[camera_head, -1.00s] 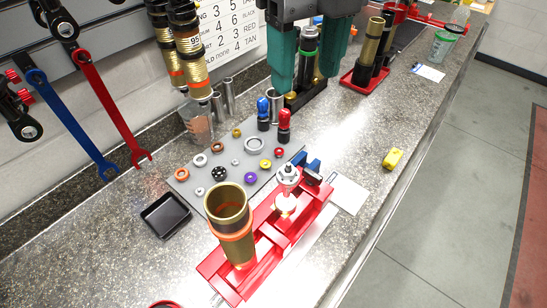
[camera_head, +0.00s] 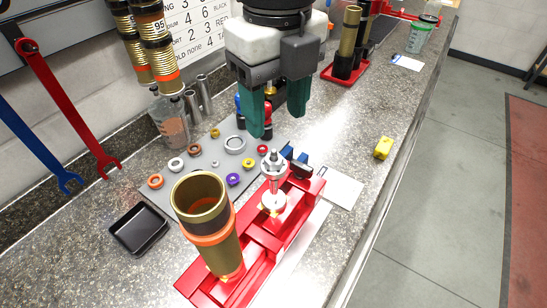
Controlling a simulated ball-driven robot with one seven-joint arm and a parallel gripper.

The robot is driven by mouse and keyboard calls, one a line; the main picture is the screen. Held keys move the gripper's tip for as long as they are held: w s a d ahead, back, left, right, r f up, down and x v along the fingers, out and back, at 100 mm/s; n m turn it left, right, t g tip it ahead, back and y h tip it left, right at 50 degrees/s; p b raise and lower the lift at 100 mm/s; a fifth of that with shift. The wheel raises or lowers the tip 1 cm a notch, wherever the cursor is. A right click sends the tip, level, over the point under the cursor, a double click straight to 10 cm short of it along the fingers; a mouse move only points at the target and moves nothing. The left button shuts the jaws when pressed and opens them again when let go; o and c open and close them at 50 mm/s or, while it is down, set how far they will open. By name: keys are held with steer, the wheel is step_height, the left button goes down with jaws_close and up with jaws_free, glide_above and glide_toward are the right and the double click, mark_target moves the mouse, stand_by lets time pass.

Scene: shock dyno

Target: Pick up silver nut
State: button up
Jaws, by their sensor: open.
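A silver nut (camera_head: 273,158) sits at the top of an upright silver shaft (camera_head: 273,186) held in a red fixture (camera_head: 258,240). A small silver piece (camera_head: 215,164), possibly another nut, lies on the grey mat (camera_head: 198,158). My gripper (camera_head: 275,122) has two teal fingers. It is open with a clear gap between them, apart from the shaft and above it in the picture.
A gold tube (camera_head: 208,225) with an orange ring stands upright at the fixture's near end. A black tray (camera_head: 139,230) is at left. Coloured rings lie on the mat. A yellow object (camera_head: 383,148) lies on open counter at right, near the edge.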

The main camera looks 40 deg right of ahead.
steer(key=shift+a+f+p, duration=0.2)
steer(key=shift+f+p, duration=0.25)
steer(key=shift+f, duration=1.25)
steer(key=shift+a+f+p, duration=0.15)
steer(key=shift+f+p, duration=0.3)
steer(key=shift+f, duration=1.25)
jaws_close()
